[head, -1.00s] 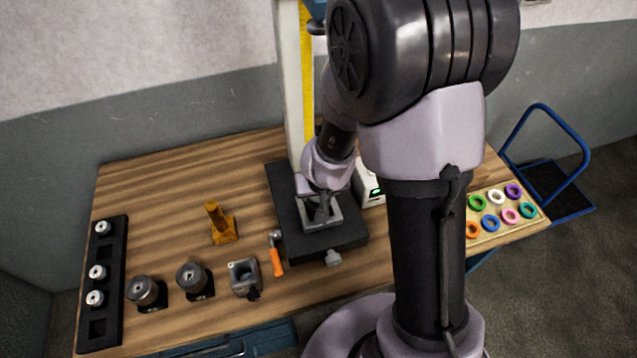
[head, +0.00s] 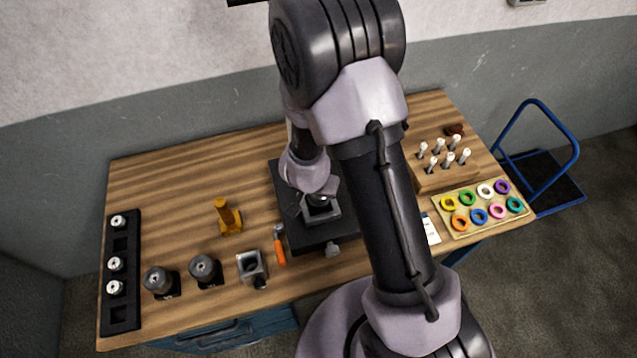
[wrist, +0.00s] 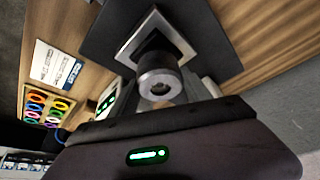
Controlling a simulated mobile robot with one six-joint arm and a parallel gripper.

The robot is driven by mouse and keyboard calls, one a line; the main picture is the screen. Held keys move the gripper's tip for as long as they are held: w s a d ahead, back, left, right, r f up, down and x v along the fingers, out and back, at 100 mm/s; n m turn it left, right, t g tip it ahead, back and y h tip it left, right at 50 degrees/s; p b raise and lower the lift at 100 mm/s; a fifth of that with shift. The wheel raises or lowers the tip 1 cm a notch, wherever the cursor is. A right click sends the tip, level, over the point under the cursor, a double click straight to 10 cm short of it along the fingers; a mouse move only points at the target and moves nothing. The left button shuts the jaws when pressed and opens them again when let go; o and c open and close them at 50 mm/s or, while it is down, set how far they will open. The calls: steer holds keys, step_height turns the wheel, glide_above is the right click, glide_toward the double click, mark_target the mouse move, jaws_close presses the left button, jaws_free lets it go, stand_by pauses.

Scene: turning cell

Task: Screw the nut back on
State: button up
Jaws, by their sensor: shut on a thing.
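A round steel nut (wrist: 160,84) with a central hole fills the middle of the wrist view. It is in line with a square metal-rimmed fixture (wrist: 182,42) on a black base plate; I cannot tell whether they touch. The fixture also shows in the head view (head: 322,214), on the black plate (head: 315,238). My gripper (head: 318,196) is low over this fixture and shut on the nut. The finger contact is mostly hidden, and any thread below the nut is hidden too.
Two dark round holders (head: 158,281) (head: 204,268), a grey square block (head: 252,267) and an orange-handled tool (head: 280,252) stand left of the plate. A black rack (head: 121,318) is far left. A ring tray (head: 444,228) is at right.

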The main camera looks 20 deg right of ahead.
steer(key=shift+w+r+m+g+h+p, duration=0.1)
steer(key=shift+m+g+h+p, duration=0.2)
steer(key=shift+m+p, duration=1.25)
steer(key=shift+s+r+m+g+h+p, duration=0.1)
steer(key=shift+m+g+h+p, duration=0.35)
steer(key=shift+p, duration=2)
steer(key=shift+w+r+m+g+h+p, duration=0.15)
steer(key=shift+m+p, duration=1.05)
steer(key=shift+p, duration=0.8)
steer(key=shift+f+p, duration=0.2)
steer(key=shift+p, duration=0.15)
steer(key=shift+f, duration=0.1)
